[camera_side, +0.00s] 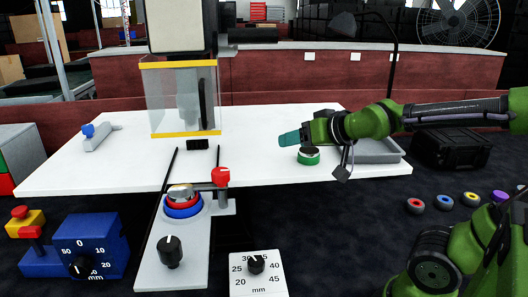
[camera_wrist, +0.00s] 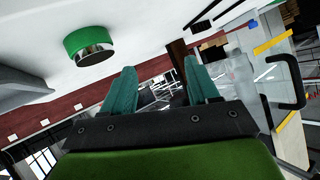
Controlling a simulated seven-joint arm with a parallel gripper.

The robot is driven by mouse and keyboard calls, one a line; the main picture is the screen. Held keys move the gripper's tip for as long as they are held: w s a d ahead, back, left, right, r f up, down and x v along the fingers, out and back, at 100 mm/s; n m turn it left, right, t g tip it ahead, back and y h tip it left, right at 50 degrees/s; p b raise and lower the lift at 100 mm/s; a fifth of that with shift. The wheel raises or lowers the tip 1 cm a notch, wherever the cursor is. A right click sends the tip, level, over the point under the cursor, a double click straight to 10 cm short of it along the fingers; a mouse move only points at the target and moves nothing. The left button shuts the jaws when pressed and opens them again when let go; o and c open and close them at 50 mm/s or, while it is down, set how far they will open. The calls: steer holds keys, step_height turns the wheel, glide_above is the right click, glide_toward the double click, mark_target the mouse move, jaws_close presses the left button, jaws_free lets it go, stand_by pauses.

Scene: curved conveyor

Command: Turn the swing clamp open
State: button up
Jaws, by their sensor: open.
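The swing clamp (camera_side: 206,187) is in the side view, at the front of the white table. It has a grey arm with a red knob (camera_side: 221,175) on its right end. The arm reaches left over a stack of red and blue rings (camera_side: 182,207); whether it touches them I cannot tell. My gripper (camera_side: 290,138) is well to the right of and above the clamp, with its teal fingers pointing left. In the wrist view my gripper (camera_wrist: 162,88) has its fingers apart and nothing between them. The clamp cannot be made out in the wrist view.
A green-topped cylinder (camera_side: 308,156) stands on the table below my gripper, beside a grey tray (camera_side: 378,151). A machine with a clear guard (camera_side: 160,98) stands behind the clamp. A blue dial box (camera_side: 88,247) and a white dial plate (camera_side: 258,275) are in front. The table between gripper and clamp looks clear.

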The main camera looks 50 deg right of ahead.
steer(key=w+d+r+n+t, duration=0.2)
steer(key=w+d+r+t, duration=0.2)
steer(key=w+r+t, duration=0.1)
steer(key=n+g+y, duration=0.8)
steer(key=n+y, duration=0.7)
steer(key=y, duration=0.2)
glide_toward(229, 170)
steer(key=x, duration=1.1)
steer(key=shift+w+f, duration=0.15)
steer(key=shift+w, duration=0.1)
steer(key=c, duration=1)
steer(key=shift+o, duration=0.2)
